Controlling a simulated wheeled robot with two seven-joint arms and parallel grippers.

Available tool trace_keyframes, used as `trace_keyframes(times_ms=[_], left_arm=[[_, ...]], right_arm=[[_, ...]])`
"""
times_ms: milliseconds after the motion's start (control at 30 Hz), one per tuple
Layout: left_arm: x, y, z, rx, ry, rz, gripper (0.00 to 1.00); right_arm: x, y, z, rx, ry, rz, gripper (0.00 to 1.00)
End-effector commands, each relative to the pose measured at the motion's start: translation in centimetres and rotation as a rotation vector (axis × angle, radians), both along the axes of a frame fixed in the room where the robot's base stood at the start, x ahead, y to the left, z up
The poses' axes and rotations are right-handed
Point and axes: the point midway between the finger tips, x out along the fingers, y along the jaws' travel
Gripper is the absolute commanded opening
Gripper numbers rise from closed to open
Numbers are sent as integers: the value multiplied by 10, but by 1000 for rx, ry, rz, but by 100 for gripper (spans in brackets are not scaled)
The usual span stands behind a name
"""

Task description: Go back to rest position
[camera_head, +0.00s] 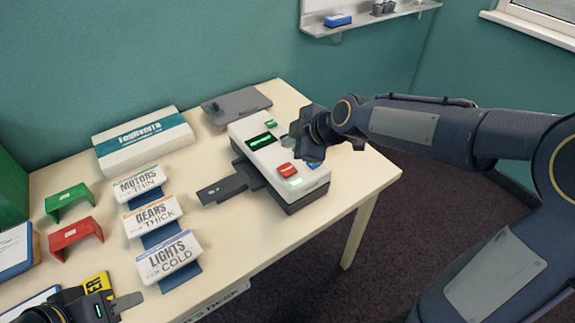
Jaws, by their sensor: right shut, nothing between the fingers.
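My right gripper (303,138) is shut and empty, at the white and dark device (256,136) on the table. It hides part of the device's top; I cannot tell whether it touches it. The device has a small dark display, green and red buttons, and a dark tray sticking out to the left. My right arm reaches in from the right edge. My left gripper (122,303) is low at the bottom left, over the table's front part. Its fingers are only partly visible, so its opening is unclear.
The pale table (215,240) holds a white and teal box (145,150), a grey plate (237,105), and three label blocks on a blue strip. Green (68,200) and red (75,233) bracket pieces stand at the left. A wall shelf (375,20) is above.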

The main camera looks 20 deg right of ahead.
Motion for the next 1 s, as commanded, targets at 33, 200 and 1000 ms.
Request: trace_keyframes(times_ms=[33, 200, 1000], left_arm=[[0, 0, 0, 0, 0, 0, 36], [0, 0, -1, 0, 0, 0, 36], [0, 0, 44, 0, 0, 0, 36]], right_arm=[[0, 0, 0, 0, 0, 0, 0], [0, 0, -1, 0, 0, 0, 0], [-243, -52, 29, 656, 590, -982, 0]])
